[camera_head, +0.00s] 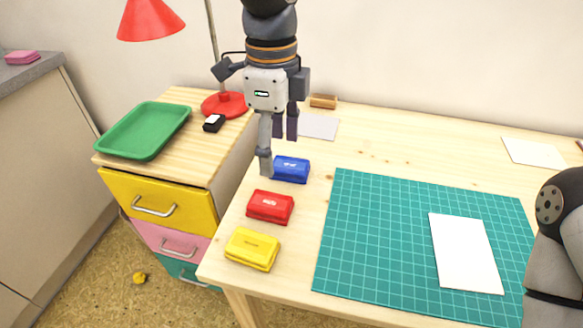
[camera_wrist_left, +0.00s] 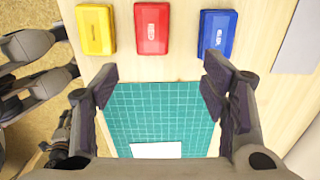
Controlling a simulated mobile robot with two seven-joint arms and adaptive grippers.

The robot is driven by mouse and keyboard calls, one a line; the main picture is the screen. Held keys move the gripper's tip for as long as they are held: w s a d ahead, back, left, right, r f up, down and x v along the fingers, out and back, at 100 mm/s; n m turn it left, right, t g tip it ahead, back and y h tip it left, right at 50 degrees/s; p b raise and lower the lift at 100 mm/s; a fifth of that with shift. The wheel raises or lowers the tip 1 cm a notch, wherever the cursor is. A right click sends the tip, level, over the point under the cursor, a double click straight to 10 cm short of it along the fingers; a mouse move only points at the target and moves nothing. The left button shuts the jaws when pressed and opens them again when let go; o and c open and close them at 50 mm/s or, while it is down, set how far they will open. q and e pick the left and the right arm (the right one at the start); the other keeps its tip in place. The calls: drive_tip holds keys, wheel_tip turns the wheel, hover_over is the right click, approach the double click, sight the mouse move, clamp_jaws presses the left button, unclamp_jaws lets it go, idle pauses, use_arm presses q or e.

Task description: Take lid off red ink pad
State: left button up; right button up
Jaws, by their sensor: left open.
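The red ink pad (camera_head: 270,207) lies on the table near its left edge, between the blue ink pad (camera_head: 291,169) and the yellow ink pad (camera_head: 252,249). It looks closed, with its red lid on. My left gripper (camera_head: 272,148) is open and empty above the table, close to the blue pad and farther back than the red one. In the left wrist view, the red pad (camera_wrist_left: 153,28) sits at the top, beyond and between the spread fingers of my left gripper (camera_wrist_left: 160,82). Of my right arm only a link shows at the right edge in the head view.
A green cutting mat (camera_head: 365,240) with a white card (camera_head: 466,253) lies right of the pads. A drawer unit with a green tray (camera_head: 145,131), a black stamp (camera_head: 214,123) and a red lamp (camera_head: 225,104) stands left. A wooden block (camera_head: 323,101) lies behind.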

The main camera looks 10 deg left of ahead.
sight(270, 202)
use_arm(q)
drive_tip(key=f, duration=0.3)
drive_tip(key=s+a+f, duration=0.1)
drive_tip(key=f, duration=0.6)
drive_tip(key=shift+s+a+f, duration=0.25)
drive_tip(key=shift+s+f, duration=0.05)
drive_tip(key=shift+f, duration=0.45)
drive_tip(key=shift+w, duration=0.1)
drive_tip(key=c, duration=0.9)
